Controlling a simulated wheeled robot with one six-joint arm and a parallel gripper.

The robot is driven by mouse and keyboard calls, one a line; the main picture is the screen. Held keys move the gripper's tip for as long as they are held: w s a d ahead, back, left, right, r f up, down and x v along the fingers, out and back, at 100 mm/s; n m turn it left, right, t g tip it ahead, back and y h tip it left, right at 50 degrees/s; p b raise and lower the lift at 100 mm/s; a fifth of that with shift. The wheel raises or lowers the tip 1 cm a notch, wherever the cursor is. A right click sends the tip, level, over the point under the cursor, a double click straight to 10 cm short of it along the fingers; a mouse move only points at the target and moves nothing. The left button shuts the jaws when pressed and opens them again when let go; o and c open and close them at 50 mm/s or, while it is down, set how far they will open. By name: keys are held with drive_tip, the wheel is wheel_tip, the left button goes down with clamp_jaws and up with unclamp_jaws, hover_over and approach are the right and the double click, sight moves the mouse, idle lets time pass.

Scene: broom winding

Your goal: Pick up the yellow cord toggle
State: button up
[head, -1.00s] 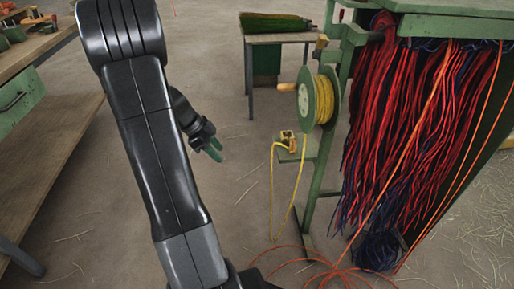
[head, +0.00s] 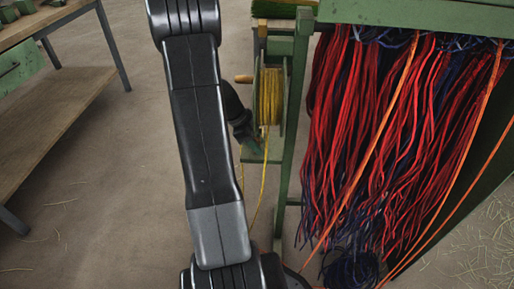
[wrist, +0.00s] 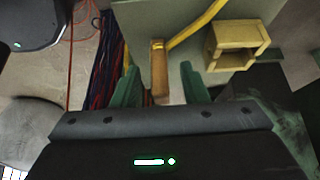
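The yellow cord toggle appears as a short brown wooden peg (wrist: 158,72) in the wrist view, with a yellow cord (wrist: 197,24) running up and right from it. My gripper (wrist: 159,69) is open, with one green finger on each side of the peg and a visible gap at both sides. Whether the peg is fully between the fingers in depth I cannot tell. A small yellow open-sided holder (wrist: 235,37) sits on the pale green shelf (wrist: 140,22), right of the peg. In the head view the toggle is hidden behind my arm and gripper.
In the head view the yellow cord spool (head: 270,98) with its wooden handle hangs on a green frame (head: 292,140) close to my gripper. Red and blue cords (head: 390,130) hang at the right. A workbench (head: 60,120) stands left. Floor between is open.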

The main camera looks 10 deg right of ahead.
drive_tip(key=shift+c, duration=0.2)
clamp_jaws()
drive_tip(key=shift+r, duration=0.15)
